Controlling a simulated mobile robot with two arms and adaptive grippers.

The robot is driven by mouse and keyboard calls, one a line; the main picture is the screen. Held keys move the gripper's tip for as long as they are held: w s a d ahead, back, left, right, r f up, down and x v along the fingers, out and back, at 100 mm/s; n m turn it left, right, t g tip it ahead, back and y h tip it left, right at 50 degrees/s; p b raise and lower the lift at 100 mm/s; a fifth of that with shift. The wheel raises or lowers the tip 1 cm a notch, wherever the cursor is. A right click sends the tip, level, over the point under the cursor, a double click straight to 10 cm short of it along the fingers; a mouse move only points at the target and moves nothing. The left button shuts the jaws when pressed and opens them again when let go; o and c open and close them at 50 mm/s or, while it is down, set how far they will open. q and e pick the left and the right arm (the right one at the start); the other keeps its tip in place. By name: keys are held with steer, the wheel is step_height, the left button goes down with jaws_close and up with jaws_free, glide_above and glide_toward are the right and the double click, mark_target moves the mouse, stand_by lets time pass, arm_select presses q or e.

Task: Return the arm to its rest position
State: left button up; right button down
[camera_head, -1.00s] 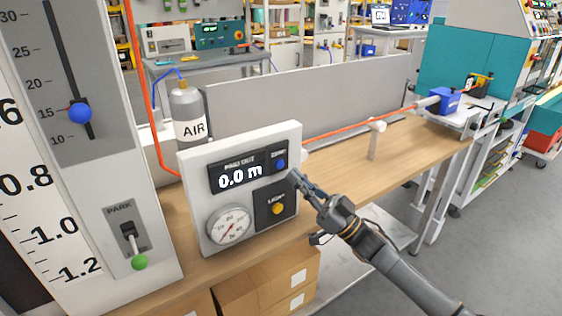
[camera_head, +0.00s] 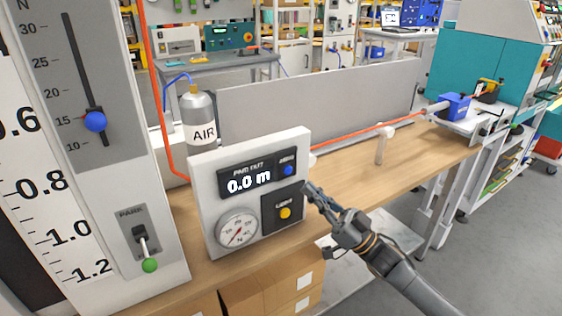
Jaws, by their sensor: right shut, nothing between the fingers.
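My right gripper (camera_head: 311,190) is shut and empty, just right of the white panel box (camera_head: 208,205). Its arm comes in from the lower right. My left gripper is not in view.
The wooden bench (camera_head: 345,167) carries the panel and a grey AIR bottle (camera_head: 200,125). An orange cable (camera_head: 370,134) runs above it to a blue block (camera_head: 455,105). A tall scale panel (camera_head: 130,180) with a PARK lever stands left. Open floor lies right.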

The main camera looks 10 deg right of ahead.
steer(key=s+a+f+m+g+h, duration=0.1)
steer(key=s+f+m+h, duration=0.25)
steer(key=f+h, duration=0.45)
steer(key=s+a+f+m+h, duration=0.2)
steer(key=f+m+h, duration=0.4)
steer(key=f, duration=0.4)
steer(key=s+d+f+g+h, duration=0.2)
steer(key=s+f+g, duration=0.15)
steer(key=s, duration=0.45)
steer(key=s+d+f+n+g+h, duration=0.1)
steer(key=s+f+g, duration=0.25)
steer(key=s, duration=0.55)
steer(key=s+d+f+g+h, duration=0.2)
steer(key=s+g, duration=0.2)
steer(key=s, duration=0.4)
step_height(320, 180, down, 24)
steer(key=s+g, duration=0.1)
steer(key=g, duration=0.1)
steer(key=s+d+f+g, duration=0.1)
steer(key=s+d+f, duration=0.2)
steer(key=s+f, duration=1.4)
steer(key=shift+s+f+n, duration=0.35)
steer(key=shift+s+f, duration=0.05)
steer(key=shift+f, duration=0.2)
steer(key=shift+d, duration=0.1)
